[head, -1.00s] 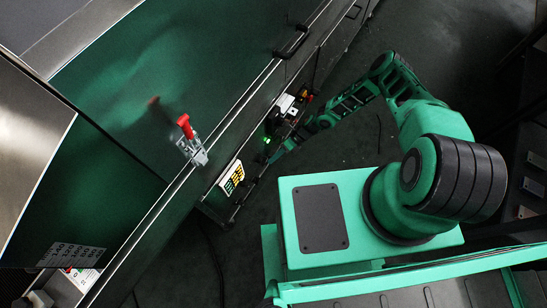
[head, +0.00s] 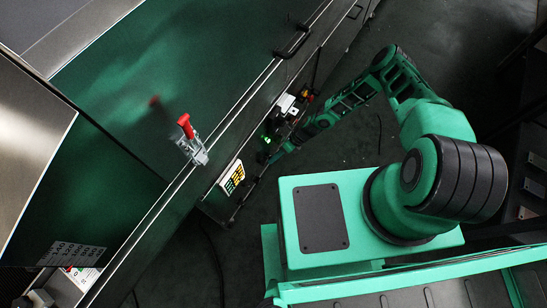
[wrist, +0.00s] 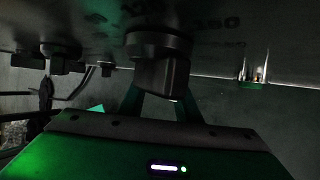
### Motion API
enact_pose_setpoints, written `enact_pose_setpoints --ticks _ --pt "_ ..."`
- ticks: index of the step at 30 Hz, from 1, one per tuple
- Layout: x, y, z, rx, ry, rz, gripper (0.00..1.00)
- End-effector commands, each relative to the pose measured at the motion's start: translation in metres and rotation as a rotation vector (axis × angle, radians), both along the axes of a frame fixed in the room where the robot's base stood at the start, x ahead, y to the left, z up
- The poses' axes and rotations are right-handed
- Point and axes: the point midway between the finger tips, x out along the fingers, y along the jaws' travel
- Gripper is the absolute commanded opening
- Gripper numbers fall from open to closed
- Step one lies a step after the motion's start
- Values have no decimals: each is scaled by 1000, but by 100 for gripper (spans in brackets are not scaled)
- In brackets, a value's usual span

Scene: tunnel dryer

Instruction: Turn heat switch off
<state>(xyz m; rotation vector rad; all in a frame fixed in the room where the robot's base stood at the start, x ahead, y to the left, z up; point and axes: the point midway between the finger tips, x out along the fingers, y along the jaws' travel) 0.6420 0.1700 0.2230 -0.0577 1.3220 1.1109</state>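A black rotary switch (wrist: 162,72) with a round base and a block handle sits on the dark panel in the middle of the wrist view. No label tells me whether it is the heat switch. My gripper (wrist: 158,104) is right at this switch, its two fingers reaching up towards the handle. The handle hides the fingertips, so I cannot tell whether they touch or grip it. In the head view my arm reaches down to the dryer's side near a control box, and the fingers are too small to make out.
Another dark knob (wrist: 62,62) is left of the switch, and a clear-and-green fitting (wrist: 254,78) is right of it. The dryer's control box has a yellow-and-black keypad (head: 232,178) and a green-lit display (head: 266,139). A red-handled clamp (head: 187,132) stands on the dryer's edge.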

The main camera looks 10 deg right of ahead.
Motion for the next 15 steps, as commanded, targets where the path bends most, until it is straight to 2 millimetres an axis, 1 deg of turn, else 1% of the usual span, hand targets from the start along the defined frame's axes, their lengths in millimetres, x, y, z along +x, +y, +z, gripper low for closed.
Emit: enact_pose_setpoints --ticks 9,11,15 --pt "0 -1 3 3 1 0 29" --pt "2 -4 7 2 1 0 29" --pt "5 -17 23 1 0 0 29"
